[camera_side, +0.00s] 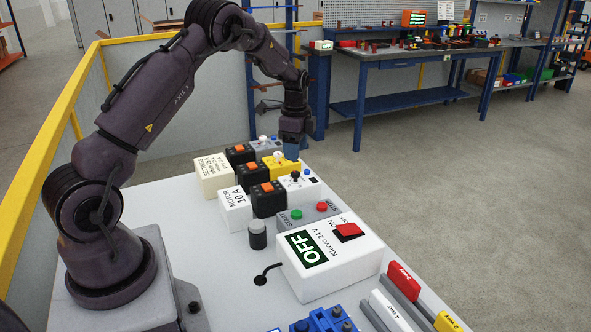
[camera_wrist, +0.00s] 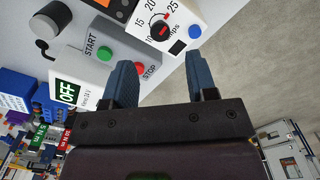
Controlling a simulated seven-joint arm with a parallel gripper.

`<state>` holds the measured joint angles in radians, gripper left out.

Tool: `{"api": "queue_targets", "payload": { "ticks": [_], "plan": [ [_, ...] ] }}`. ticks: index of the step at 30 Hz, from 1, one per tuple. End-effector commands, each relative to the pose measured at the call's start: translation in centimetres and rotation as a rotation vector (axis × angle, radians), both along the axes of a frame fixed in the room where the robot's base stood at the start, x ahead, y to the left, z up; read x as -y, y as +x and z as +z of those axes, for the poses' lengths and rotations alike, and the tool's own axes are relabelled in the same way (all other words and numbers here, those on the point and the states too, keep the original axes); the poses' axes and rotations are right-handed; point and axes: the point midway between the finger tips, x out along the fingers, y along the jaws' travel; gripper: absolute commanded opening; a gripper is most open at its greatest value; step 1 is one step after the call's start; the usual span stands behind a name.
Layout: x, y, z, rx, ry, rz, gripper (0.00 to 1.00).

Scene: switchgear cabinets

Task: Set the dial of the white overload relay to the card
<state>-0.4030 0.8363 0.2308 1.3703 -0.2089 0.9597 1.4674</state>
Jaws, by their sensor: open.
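The white overload relay (camera_side: 298,186) stands at the front end of the row of relays in the side view. In the wrist view its white face (camera_wrist: 182,14) shows a dark dial knob (camera_wrist: 162,28) with a red mark, a printed scale with 10, 15 and 25, and a blue button. A cream card block (camera_side: 214,175) reads "SETTINGS" above small lines I cannot read. A white block (camera_side: 236,208) reads "MOTOR 10 A". My gripper (camera_side: 291,151) is open and empty, pointing down above the relays; its two blue fingers show in the wrist view (camera_wrist: 162,68), apart from the dial.
A yellow relay (camera_side: 283,165) and a grey one (camera_side: 267,144) stand behind the white one. Black contactors with orange tops (camera_side: 268,199) line their left. A START/STOP box (camera_side: 307,217) and a white OFF box (camera_side: 330,262) stand in front.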

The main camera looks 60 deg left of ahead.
Motion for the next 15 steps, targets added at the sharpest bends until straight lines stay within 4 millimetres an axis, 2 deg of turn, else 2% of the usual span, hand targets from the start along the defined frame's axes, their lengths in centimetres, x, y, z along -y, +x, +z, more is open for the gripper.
{"api": "queue_targets", "payload": {
  "ticks": [1, 6, 10, 15],
  "plan": [
    [0.1, -0.1, -1.3, -0.005, -0.002, 0.000, 0.52],
    [0.0, -0.1, -4.3, -0.004, -0.001, 0.002, 0.52],
    [0.0, 0.0, -5.7, -0.001, 0.000, 0.001, 0.52],
    [0.0, 0.0, -6.6, 0.001, 0.001, 0.001, 0.52]
  ]
}}
